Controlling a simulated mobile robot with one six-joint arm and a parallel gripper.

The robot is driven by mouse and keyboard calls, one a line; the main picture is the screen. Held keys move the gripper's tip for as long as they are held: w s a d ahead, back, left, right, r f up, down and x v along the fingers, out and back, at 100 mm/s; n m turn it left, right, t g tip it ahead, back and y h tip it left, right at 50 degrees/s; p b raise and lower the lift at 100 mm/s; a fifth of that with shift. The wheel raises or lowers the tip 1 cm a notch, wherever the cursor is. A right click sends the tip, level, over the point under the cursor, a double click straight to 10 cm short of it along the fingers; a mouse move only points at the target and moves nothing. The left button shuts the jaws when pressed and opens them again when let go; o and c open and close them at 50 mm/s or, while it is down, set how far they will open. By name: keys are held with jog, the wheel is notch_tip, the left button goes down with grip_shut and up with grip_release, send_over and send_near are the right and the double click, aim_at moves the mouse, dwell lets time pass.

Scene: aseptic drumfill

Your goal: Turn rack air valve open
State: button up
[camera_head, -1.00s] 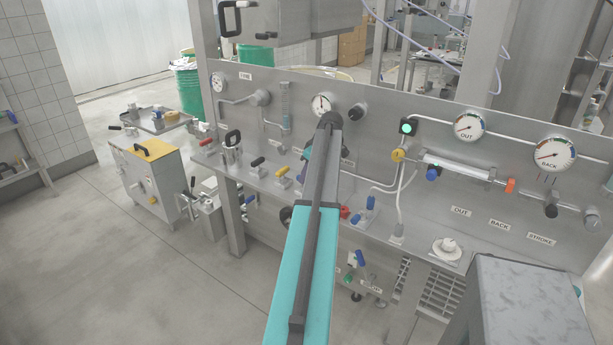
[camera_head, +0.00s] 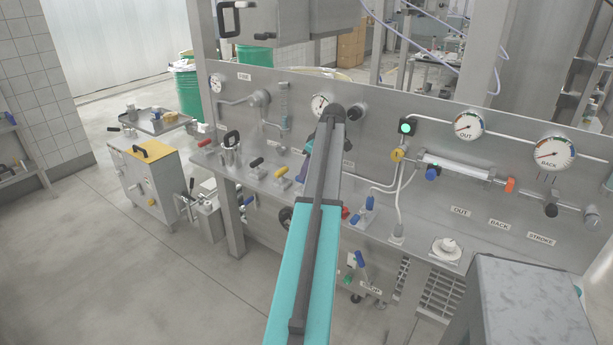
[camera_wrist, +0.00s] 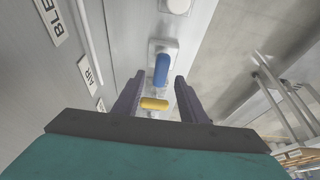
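In the wrist view, my gripper (camera_wrist: 158,76) is open, its two dark fingers reaching toward the panel shelf. A yellow handle (camera_wrist: 154,103) shows between the fingers, with a gap on either side. A blue handle (camera_wrist: 162,68) on a pale square base lies just beyond it, near the fingertips. An AIR label (camera_wrist: 90,75) is on the panel to the left. I cannot tell which handle is the rack air valve.
A grey box (camera_head: 530,305) fills the lower right.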

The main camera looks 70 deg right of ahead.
jog(key=shift+b+v, duration=0.45)
jog(key=shift+v, duration=1.95)
